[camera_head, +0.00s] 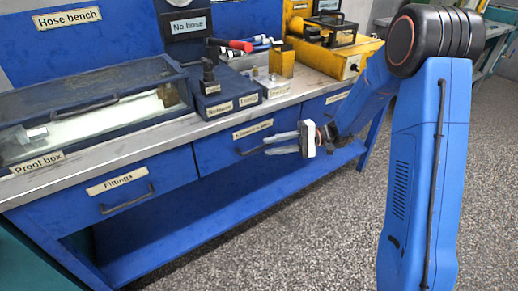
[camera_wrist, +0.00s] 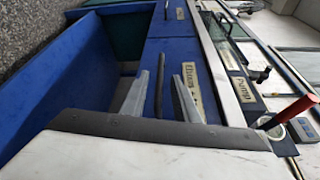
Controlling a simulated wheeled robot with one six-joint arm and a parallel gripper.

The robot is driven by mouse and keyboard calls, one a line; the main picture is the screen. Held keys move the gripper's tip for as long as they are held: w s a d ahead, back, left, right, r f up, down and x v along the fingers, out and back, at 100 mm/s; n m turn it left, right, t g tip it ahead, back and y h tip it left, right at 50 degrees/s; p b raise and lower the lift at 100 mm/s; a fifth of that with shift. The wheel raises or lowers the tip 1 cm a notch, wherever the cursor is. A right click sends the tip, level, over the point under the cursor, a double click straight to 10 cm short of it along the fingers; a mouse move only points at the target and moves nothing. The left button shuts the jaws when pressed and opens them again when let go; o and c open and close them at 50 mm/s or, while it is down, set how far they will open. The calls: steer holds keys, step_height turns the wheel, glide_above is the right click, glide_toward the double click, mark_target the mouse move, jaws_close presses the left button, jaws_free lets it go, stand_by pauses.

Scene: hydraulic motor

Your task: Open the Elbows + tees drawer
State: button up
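The Elbows + tees drawer (camera_head: 222,151) is the middle blue drawer under the bench top. Its front looks flush with the bench, and its label (camera_head: 253,129) is small in the head view. In the wrist view, the label (camera_wrist: 193,82) starts with "Elbows" and the dark bar handle (camera_wrist: 159,84) runs lengthwise between my fingers. My gripper (camera_head: 271,145) is in front of this drawer, at handle height. In the wrist view, my gripper (camera_wrist: 160,92) is open, with a finger on each side of the handle and gaps visible. I cannot tell whether the fingertips reach past the bar.
The Fittings drawer (camera_head: 76,203) is to the left, shut, with its own handle (camera_head: 127,199). The bench top (camera_head: 142,133) juts above the drawers and carries a proof box (camera_head: 92,104) and small blocks. A lower blue shelf (camera_head: 225,212) runs beneath. The speckled floor (camera_head: 290,230) in front is clear.

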mark_target(259, 149)
steer(key=shift+x, duration=2.65)
jaws_close()
